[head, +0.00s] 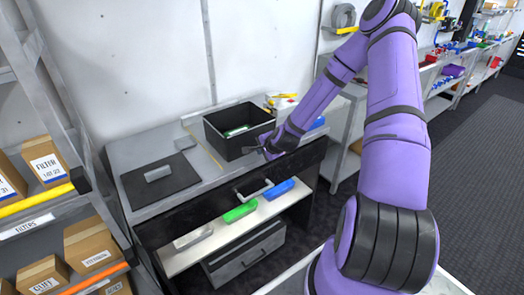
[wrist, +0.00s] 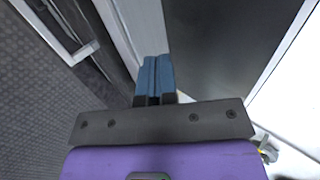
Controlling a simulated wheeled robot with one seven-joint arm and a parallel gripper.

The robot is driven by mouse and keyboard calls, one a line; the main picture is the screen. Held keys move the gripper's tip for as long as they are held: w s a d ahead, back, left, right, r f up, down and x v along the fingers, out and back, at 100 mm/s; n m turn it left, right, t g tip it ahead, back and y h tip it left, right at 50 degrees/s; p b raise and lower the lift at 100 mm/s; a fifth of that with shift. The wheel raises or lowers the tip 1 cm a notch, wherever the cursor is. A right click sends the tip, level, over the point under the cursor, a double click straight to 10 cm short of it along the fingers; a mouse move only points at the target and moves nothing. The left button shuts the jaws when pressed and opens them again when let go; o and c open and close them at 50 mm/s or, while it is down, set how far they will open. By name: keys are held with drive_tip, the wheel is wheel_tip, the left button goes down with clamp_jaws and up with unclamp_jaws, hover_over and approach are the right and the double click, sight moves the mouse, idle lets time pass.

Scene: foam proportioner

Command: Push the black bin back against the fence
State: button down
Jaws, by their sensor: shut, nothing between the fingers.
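The black bin (head: 238,145) is an open-topped box on the grey workbench in the head view, with a green and white item inside. A low grey strip (head: 192,118) runs along the back of the bench by the wall; I cannot tell for sure that it is the fence. My gripper (head: 262,150) is at the bin's near right side, low by the bench's front edge. Its blue fingertips (wrist: 153,78) are shut together and empty in the wrist view, beside a large dark surface (wrist: 225,45), likely the bin's wall. I cannot tell whether they touch it.
A dark mat (head: 160,182) with a grey block lies left of the bin. A shelf with cardboard boxes (head: 90,243) stands at left. Yellow and white items (head: 283,101) sit behind my gripper.

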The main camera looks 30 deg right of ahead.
drive_tip(key=shift+w+a, duration=0.15)
drive_tip(key=shift+w, duration=4.6)
drive_tip(key=shift+w+a, duration=0.15)
drive_tip(key=shift+w, duration=4.55)
drive_tip(key=shift+s+d, duration=0.1)
drive_tip(key=shift+s, duration=4.45)
